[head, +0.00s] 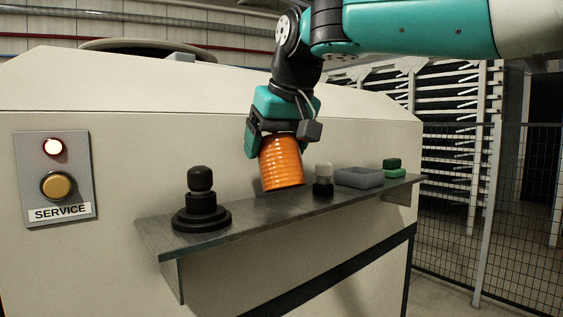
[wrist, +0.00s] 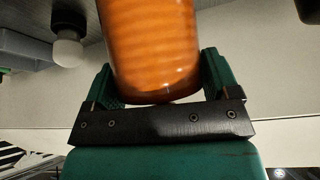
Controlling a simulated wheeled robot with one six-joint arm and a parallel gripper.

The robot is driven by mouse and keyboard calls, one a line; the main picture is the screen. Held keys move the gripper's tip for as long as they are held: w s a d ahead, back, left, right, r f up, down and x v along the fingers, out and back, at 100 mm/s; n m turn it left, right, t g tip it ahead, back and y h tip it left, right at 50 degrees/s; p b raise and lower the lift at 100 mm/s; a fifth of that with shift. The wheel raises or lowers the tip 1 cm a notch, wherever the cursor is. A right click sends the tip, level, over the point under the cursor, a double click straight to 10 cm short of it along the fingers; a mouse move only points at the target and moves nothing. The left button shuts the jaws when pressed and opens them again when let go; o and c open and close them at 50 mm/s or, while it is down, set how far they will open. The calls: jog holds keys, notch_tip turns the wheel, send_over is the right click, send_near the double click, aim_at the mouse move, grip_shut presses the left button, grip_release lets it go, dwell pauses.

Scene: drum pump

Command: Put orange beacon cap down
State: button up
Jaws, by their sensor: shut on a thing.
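The orange beacon cap (head: 281,163) is a ribbed cylinder. My gripper (head: 278,136) is shut on its upper end and holds it slightly tilted. In the head view its lower end overlaps the grey metal shelf (head: 245,221); I cannot tell whether it touches. In the wrist view the cap (wrist: 150,45) fills the space between the two green fingers of my gripper (wrist: 158,80). Its far end is cut off by the top edge of that view.
A black knobbed piece on a round base (head: 201,204) stands at the shelf's left. A white-topped black piece (head: 323,180) is close right of the cap. A grey tray (head: 359,178) and green piece (head: 394,168) follow. Bare shelf lies between the black piece and cap.

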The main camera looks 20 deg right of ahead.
notch_tip(320, 180, down, 2)
jog(key=shift+w+d+f+b, duration=0.1)
jog(key=shift+w+f+b, duration=0.05)
jog(key=shift+b, duration=0.3)
jog(key=shift+a+f, duration=0.15)
jog(key=shift+a, duration=0.05)
jog(key=shift+d+r, duration=0.1)
jog(key=shift+r, duration=0.1)
jog(key=o, duration=1.2)
